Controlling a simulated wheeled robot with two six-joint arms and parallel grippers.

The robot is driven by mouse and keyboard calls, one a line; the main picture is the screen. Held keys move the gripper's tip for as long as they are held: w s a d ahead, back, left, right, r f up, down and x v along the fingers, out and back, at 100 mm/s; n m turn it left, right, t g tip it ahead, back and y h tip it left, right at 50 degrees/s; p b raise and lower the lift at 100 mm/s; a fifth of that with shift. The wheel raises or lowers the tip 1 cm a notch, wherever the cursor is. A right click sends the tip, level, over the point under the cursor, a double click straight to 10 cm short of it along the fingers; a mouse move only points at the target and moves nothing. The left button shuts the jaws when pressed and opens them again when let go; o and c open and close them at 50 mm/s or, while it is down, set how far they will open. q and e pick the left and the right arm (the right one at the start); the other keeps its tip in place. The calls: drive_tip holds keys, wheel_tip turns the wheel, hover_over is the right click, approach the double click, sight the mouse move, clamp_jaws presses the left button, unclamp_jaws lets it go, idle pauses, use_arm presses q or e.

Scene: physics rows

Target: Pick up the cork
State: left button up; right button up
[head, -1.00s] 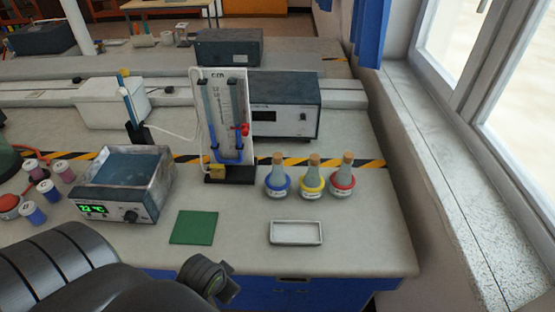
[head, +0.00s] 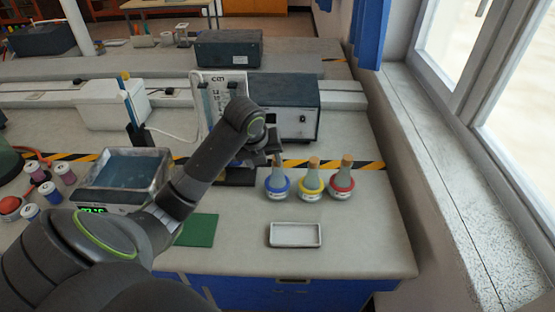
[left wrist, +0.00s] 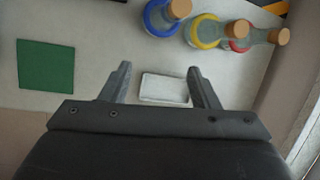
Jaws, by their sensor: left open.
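Three flasks stand in a row, each with a cork: one with a blue collar (head: 277,185), one yellow (head: 311,186) and one red (head: 341,184). The yellow flask's cork (head: 314,162) and the red flask's cork (head: 347,160) show clearly. The blue flask's cork is largely covered by my gripper in the head view, but shows in the left wrist view (left wrist: 180,8). My left gripper (head: 272,149) is over the bench by the blue flask. In the left wrist view its jaws (left wrist: 159,69) are open and empty, with the corks beyond them. My right gripper is not in view.
A white tray (head: 294,246) lies in front of the flasks. A green mat (head: 201,230) lies left of it. A manometer stand (head: 235,177) stands behind my left arm, and a water bath (head: 157,160) is at left. The window sill bounds the right.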

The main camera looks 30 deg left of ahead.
use_arm(q)
wheel_tip(320, 180, up, 8)
drive_tip(key=w+a+m, duration=0.1)
drive_tip(key=w+m, duration=0.2)
drive_tip(key=m, duration=0.3)
drive_tip(key=x, duration=1.5)
drive_tip(key=shift+w+a+f+b, duration=0.15)
drive_tip(key=shift+w+f+b, duration=0.1)
drive_tip(key=shift+b, duration=0.15)
drive_tip(key=shift+w+a+f, duration=0.1)
drive_tip(key=shift+w+f, duration=0.1)
drive_tip(key=shift+f, duration=0.3)
drive_tip(key=c, duration=1)
